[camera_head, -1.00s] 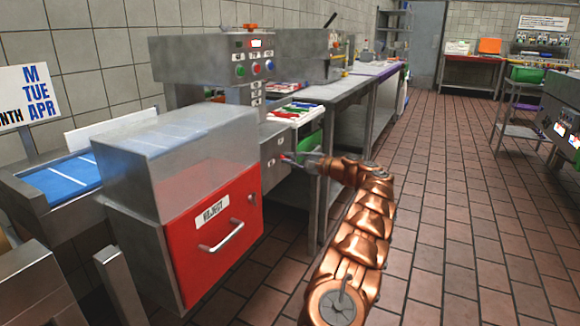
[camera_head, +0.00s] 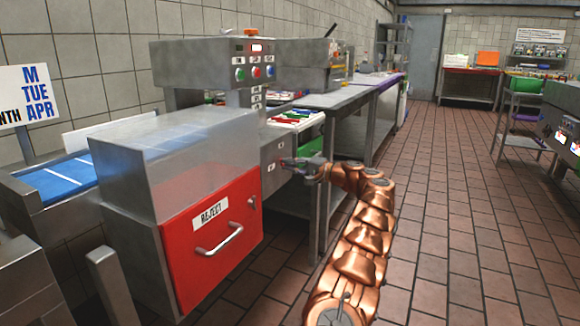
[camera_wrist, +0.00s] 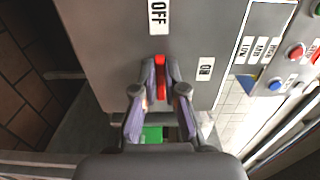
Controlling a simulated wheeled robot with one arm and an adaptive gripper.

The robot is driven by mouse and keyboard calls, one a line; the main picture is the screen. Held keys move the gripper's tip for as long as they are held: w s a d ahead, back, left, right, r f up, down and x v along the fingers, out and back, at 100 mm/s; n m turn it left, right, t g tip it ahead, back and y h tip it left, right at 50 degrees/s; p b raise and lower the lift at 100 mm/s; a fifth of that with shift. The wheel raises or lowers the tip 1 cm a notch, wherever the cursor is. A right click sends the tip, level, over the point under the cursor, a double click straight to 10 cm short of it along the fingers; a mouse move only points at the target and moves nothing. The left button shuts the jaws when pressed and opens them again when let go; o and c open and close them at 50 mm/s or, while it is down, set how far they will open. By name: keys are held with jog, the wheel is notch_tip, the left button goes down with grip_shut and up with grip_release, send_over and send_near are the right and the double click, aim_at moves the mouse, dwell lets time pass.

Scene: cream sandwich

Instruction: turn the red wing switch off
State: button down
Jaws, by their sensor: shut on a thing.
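The red wing switch (camera_wrist: 160,78) sits on a grey metal panel (camera_wrist: 105,40) in the wrist view. Its wing lies along the line toward the OFF label (camera_wrist: 158,14), which is above it in that view. The ON label (camera_wrist: 205,68) is to its right. My gripper (camera_wrist: 160,88) has one finger on each side of the wing and is shut on it. In the head view my gripper (camera_head: 288,162) reaches the panel's face beside the conveyor machine, and the switch is mostly hidden by the fingers there.
A red REJECT door (camera_head: 212,235) with a handle is left of my arm. A control box (camera_head: 215,62) with coloured buttons is above. A metal table (camera_head: 345,100) stands behind the gripper. The tiled floor (camera_head: 450,200) on the right is clear.

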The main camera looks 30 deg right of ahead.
jog(key=c, duration=1.2)
grip_release()
jog(key=shift+c, duration=0.2)
jog(key=v, duration=1.2)
jog(key=shift+f, duration=0.1)
